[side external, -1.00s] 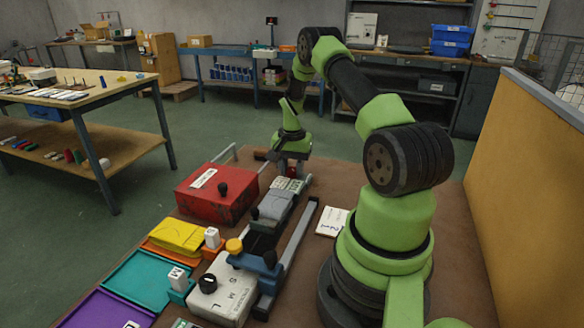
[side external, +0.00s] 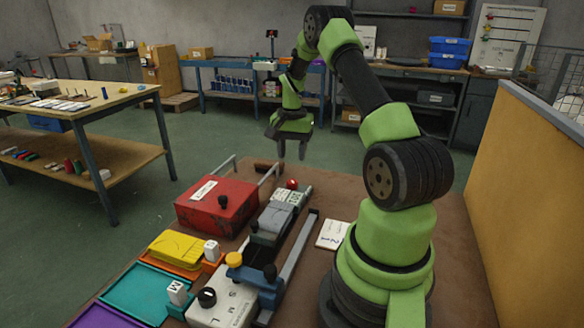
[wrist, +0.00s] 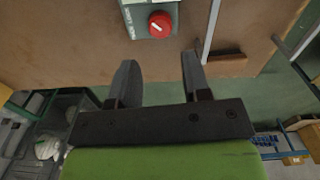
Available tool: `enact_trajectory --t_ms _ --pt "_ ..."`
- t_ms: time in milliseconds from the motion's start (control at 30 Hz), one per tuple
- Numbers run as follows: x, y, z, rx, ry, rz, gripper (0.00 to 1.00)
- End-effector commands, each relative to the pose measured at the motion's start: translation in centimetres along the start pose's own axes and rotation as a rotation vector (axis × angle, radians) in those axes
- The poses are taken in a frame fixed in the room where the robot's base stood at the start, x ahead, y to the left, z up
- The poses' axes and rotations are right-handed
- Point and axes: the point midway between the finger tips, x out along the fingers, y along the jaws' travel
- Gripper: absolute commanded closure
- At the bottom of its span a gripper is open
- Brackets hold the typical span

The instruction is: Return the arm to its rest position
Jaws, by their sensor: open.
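My gripper (side external: 291,149) hangs in the air above the far edge of the brown table, fingers pointing down, with nothing between them. In the wrist view my gripper (wrist: 155,75) shows two dark fingers spread apart and empty. My green and black arm stands at the right of the table and reaches up and away from the camera. A red knob (side external: 291,184) on a grey base lies below the gripper; it also shows in the wrist view (wrist: 160,24), beyond the fingertips and apart from them.
A red box (side external: 217,203), a yellow piece (side external: 179,248) on an orange tray, a teal tray (side external: 146,290) and a grey-white device (side external: 225,300) with a rail crowd the table's left half. A white card (side external: 333,235) lies near my base. A yellow panel (side external: 530,190) stands at right.

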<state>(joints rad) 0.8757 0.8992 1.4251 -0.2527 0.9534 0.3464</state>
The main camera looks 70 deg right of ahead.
Motion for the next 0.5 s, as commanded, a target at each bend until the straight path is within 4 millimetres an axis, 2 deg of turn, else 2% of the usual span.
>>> enact_trajectory --t_ms 167,500 --pt "-1.42 -0.02 -0.01 0.000 0.001 -0.001 0.56" --pt "-1.49 -0.01 0.01 0.000 0.000 0.000 0.56"
